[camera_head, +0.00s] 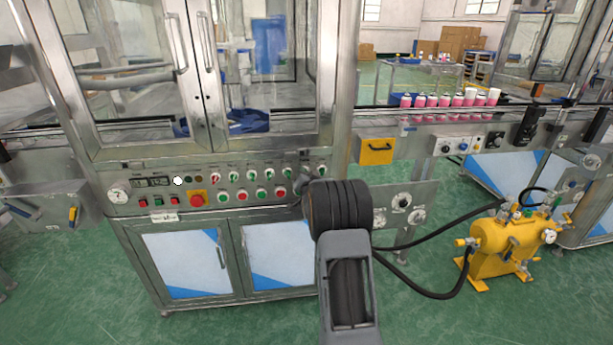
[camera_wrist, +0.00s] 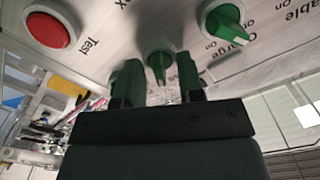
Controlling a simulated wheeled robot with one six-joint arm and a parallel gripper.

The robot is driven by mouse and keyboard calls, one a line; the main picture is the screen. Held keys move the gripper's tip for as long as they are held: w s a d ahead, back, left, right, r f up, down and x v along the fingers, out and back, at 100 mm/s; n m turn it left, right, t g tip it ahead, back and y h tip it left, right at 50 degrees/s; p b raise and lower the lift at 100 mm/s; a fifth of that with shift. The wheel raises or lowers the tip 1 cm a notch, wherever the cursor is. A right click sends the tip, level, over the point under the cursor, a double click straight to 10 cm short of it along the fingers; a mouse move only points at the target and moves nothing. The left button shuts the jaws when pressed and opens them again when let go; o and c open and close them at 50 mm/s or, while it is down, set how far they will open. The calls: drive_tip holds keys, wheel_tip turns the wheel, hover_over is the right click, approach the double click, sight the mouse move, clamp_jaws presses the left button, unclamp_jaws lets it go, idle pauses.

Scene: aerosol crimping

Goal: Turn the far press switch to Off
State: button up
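In the wrist view a green rotary switch (camera_wrist: 159,68) on the panel shows between the two dark fingers of my gripper (camera_wrist: 157,62). The fingers are open, one on each side of the knob, with a visible gap on both sides. I cannot tell its exact setting or read its own label. A second green rotary switch (camera_wrist: 228,26) sits to the right, near labels with "on" and "Charge". In the head view my arm covers the right end of the control panel (camera_head: 220,182), so the gripper and the switch it reaches are hidden.
A red button (camera_wrist: 47,29) marked "Test" is left of the fingers in the wrist view. The panel carries several close-set switches, buttons and a red emergency stop (camera_head: 197,200). A yellow pump unit (camera_head: 505,245) with black hoses stands at the right. Pink cans (camera_head: 443,100) line the conveyor.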

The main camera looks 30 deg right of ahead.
drive_tip(key=shift+c, duration=0.4)
clamp_jaws()
drive_tip(key=shift+f+b, duration=0.15)
drive_tip(key=shift+b, duration=0.3)
drive_tip(key=shift+n+b, duration=5.9)
drive_tip(key=shift+b, duration=0.5)
drive_tip(key=shift+r, duration=0.2)
